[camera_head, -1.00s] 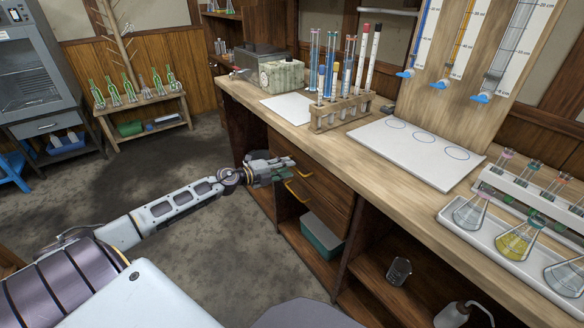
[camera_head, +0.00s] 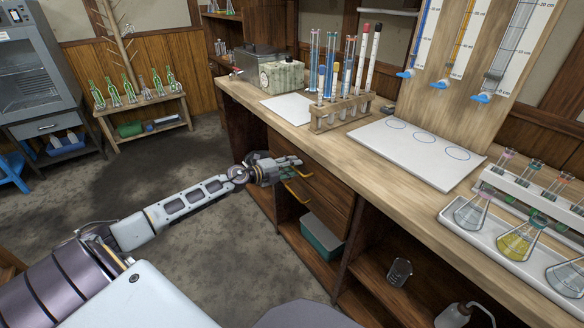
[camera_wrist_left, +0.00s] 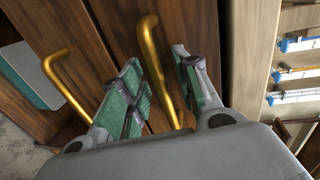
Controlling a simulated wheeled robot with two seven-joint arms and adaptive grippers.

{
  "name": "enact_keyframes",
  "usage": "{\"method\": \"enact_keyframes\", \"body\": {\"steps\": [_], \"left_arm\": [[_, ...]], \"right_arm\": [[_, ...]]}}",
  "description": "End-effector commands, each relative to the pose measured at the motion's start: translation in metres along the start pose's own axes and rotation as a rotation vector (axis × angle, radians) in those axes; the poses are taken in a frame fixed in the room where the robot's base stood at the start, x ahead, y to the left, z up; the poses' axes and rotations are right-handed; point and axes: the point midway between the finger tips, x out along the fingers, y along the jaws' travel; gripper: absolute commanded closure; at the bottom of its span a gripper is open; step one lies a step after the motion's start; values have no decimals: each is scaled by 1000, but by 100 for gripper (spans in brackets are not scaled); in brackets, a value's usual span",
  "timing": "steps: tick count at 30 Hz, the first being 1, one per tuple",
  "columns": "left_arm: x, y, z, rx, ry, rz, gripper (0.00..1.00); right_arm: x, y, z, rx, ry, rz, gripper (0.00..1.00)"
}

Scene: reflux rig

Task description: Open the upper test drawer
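The upper test drawer (camera_head: 322,185) is in the wooden bench front, and it looks shut. Its yellow handle (camera_wrist_left: 158,75) lies between the two green-padded fingers of my left gripper (camera_wrist_left: 160,85) in the left wrist view. The fingers are apart, with a gap beside the handle; I cannot tell whether the near finger touches it. In the head view my left gripper (camera_head: 294,163) is at the drawer front and hides most of this handle. A lower yellow handle (camera_wrist_left: 66,78) stands clear to the left in the wrist view. My right gripper is not in view.
A teal box (camera_head: 322,238) sits in the open shelf below the drawers. The bench top (camera_head: 330,150) overhangs just above my gripper and carries a test tube rack (camera_head: 341,114) and a white board (camera_head: 416,152). The floor (camera_head: 215,245) in front is clear.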

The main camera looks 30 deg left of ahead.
Motion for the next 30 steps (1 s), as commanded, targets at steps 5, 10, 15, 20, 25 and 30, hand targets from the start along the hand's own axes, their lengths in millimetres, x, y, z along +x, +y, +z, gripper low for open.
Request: {"method": "enact_keyframes", "body": {"steps": [5,10,15,20,25,30], "left_arm": [[0,0,0,0,0,0,71],[0,0,0,0,0,0,92],[0,0,0,0,0,0,100],[0,0,0,0,0,0,100],[-1,0,0,0,0,1,100],[-4,1,0,1,1,1,100]], "right_arm": [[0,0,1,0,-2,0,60],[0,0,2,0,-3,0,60],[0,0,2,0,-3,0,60],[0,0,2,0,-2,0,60],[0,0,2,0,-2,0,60],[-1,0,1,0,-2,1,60]]}}
